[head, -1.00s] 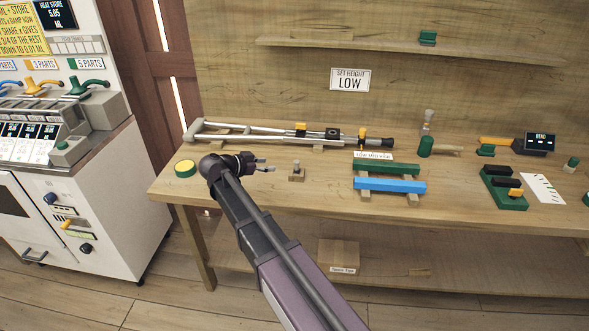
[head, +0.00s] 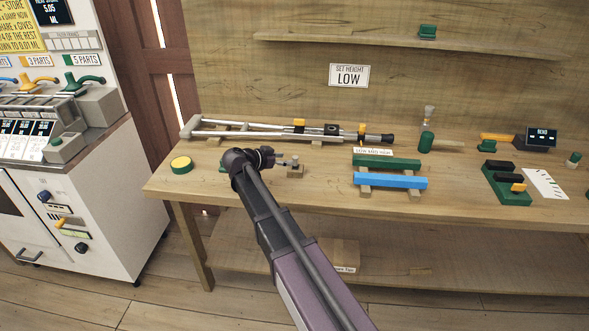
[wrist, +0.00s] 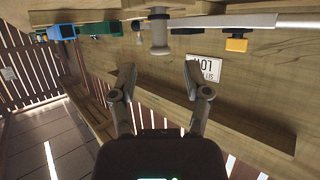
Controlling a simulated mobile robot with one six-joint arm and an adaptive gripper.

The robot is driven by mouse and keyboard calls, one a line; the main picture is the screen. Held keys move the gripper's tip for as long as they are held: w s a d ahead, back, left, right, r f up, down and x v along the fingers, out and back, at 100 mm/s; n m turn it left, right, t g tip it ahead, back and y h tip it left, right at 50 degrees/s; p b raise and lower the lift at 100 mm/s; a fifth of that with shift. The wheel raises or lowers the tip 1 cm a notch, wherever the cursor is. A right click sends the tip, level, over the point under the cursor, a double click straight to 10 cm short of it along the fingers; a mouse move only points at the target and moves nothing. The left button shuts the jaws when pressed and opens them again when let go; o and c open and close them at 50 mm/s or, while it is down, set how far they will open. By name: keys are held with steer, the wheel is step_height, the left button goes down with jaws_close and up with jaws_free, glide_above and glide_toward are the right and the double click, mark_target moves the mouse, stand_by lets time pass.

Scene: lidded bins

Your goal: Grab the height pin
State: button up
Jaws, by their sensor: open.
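A small grey pin (head: 295,160), which looks like the height pin, stands upright in a small wooden block (head: 295,172) on the bench. In the wrist view the pin (wrist: 159,35) is a grey cylinder with a wider head, straight ahead of the fingers in the picture's middle. My gripper (head: 284,162) is at the pin's left side in the head view. The wrist view shows my gripper (wrist: 158,75) open, with its two fingers spread and nothing between the tips. The pin lies beyond the tips; the exact distance is hard to tell.
A grey crutch (head: 240,128) with yellow clips lies behind the pin. A green bar (head: 386,163) and a blue bar (head: 390,181) rest on wooden supports to the right. A yellow button (head: 181,164) is at the left. The bench front (head: 330,197) is clear.

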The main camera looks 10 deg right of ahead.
mark_target(295, 157)
steer(key=shift+d, duration=0.1)
stand_by(0.3)
steer(key=shift+b+x, duration=0.85)
steer(key=shift+x, duration=1.8)
steer(key=shift+c, duration=0.2)
steer(key=shift+r, duration=0.1)
jaws_close()
